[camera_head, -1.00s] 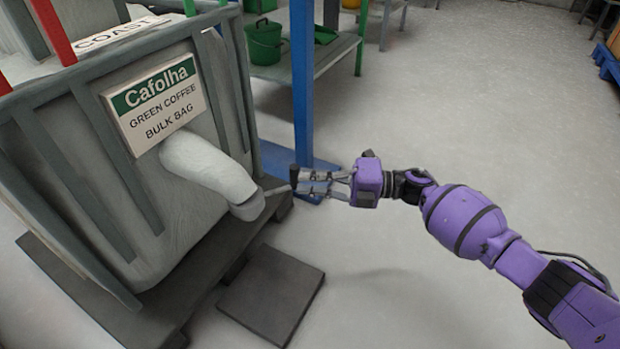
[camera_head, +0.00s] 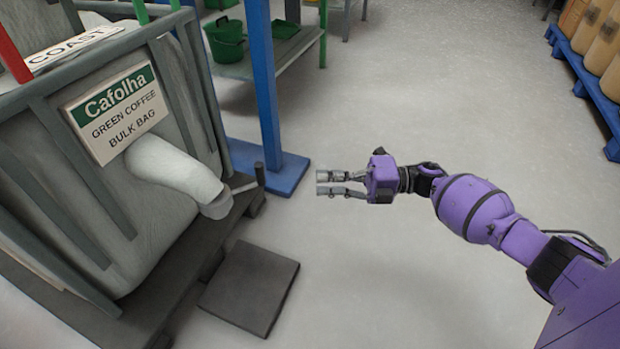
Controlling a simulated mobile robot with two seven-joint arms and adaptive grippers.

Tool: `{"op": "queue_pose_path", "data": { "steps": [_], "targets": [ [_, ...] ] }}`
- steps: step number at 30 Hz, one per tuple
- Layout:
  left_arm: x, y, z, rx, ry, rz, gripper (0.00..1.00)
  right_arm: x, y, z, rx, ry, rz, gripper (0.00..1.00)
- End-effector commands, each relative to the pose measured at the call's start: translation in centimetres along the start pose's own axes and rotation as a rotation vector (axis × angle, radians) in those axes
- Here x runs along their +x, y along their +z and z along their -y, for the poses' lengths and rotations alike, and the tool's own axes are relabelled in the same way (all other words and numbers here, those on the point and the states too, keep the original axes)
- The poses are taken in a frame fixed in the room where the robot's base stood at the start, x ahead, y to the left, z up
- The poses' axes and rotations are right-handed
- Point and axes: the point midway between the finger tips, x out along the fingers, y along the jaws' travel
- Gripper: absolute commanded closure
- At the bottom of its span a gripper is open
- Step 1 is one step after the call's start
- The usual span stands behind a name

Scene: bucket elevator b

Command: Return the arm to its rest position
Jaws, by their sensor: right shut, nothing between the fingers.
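My right arm comes in from the lower right, purple with black joints. Its right gripper (camera_head: 322,184) hangs over the bare floor, pointing left, shut with nothing in it. It is clear of the spout (camera_head: 176,169) of the coffee bulk bag and of the dark lever (camera_head: 259,174) beside the spout's end. My left gripper is not in view.
The grey bulk bag frame with the Cafolha sign (camera_head: 116,112) stands at left. A dark square plate (camera_head: 250,288) lies before it. Behind are a blue post (camera_head: 264,85) and a green bucket (camera_head: 226,42). A blue pallet (camera_head: 587,78) with sacks is at upper right. Floor (camera_head: 420,90) between is clear.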

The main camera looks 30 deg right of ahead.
Motion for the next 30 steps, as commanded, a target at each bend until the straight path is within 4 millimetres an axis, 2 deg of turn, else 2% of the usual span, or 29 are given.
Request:
{"op": "queue_pose_path", "data": {
  "steps": [4,20,24,27,30],
  "targets": [
    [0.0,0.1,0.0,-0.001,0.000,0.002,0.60,-0.5,0.0,0.0,0.000,0.000,0.000,1.00],
    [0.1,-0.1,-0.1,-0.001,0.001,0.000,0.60,-0.5,0.1,0.1,0.006,-0.002,0.005,1.00],
    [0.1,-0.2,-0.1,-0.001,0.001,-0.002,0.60,-0.3,2.5,0.1,0.038,-0.012,0.104,1.00],
    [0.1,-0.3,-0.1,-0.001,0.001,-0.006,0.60,1.2,4.7,-1.1,0.079,0.016,0.218,1.00],
    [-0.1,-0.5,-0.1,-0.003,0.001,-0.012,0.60,2.7,4.7,0.0,0.196,0.055,0.350,1.00]
  ]
}}
